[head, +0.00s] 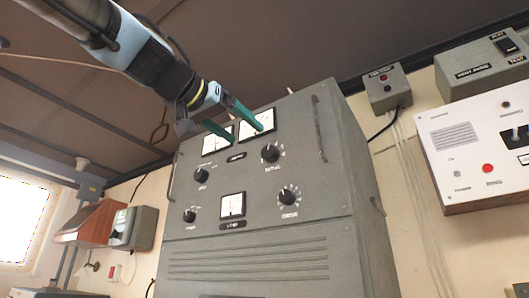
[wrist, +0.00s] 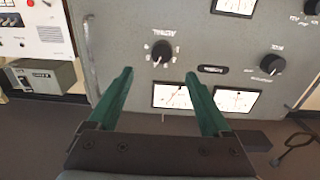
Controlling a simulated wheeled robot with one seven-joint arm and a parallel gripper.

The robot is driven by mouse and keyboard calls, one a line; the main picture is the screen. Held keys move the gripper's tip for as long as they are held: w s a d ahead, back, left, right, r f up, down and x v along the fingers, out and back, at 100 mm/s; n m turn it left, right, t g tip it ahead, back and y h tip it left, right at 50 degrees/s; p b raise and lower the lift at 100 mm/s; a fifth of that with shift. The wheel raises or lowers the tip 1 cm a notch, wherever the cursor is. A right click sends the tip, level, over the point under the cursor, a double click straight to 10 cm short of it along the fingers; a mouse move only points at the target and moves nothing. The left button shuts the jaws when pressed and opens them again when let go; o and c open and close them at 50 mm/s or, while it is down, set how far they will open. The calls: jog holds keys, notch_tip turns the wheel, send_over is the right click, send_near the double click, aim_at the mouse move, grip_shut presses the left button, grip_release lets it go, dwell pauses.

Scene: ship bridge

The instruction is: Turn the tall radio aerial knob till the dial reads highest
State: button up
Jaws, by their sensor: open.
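The tall radio (head: 330,185) is a grey cabinet with knobs and dials on its front. Its aerial knob (head: 270,153) is black with a pale pointer and sits at the upper right of the panel. It shows in the wrist view (wrist: 162,52), where the panel appears upside down. Two white dials, the right one (head: 266,118) and the left one (head: 211,146), are at the panel top, partly behind my fingers in the head view. Their needle readings are too small to tell. My gripper (head: 247,134) has green fingers, open and empty, in front of the dials, apart from the knob.
Other knobs on the panel are at the left (head: 202,175), lower left (head: 189,215) and lower right (head: 287,197), with a small dial (head: 232,205) between. A handle (head: 319,128) stands out at the right edge. A white wall panel (head: 470,150) is farther right.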

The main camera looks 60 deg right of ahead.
aim_at(267, 151)
jog(key=d+p, duration=0.5)
jog(key=d, duration=0.3)
jog(key=shift+d+r+p, duration=0.15)
jog(key=shift+d+p, duration=0.05)
jog(key=shift+p, duration=0.2)
jog(key=shift+s+d+f+p, duration=0.1)
jog(key=shift+d+p, duration=0.15)
jog(key=shift+d, duration=0.25)
jog(key=shift+s+d+f+p, duration=0.1)
jog(key=shift+d+p, duration=0.1)
jog(key=shift+d, duration=0.25)
jog(key=shift+w, duration=0.1)
grip_shut()
jog(key=shift+n, duration=0.4)
jog(key=n, duration=0.3)
jog(key=shift+n, duration=2)
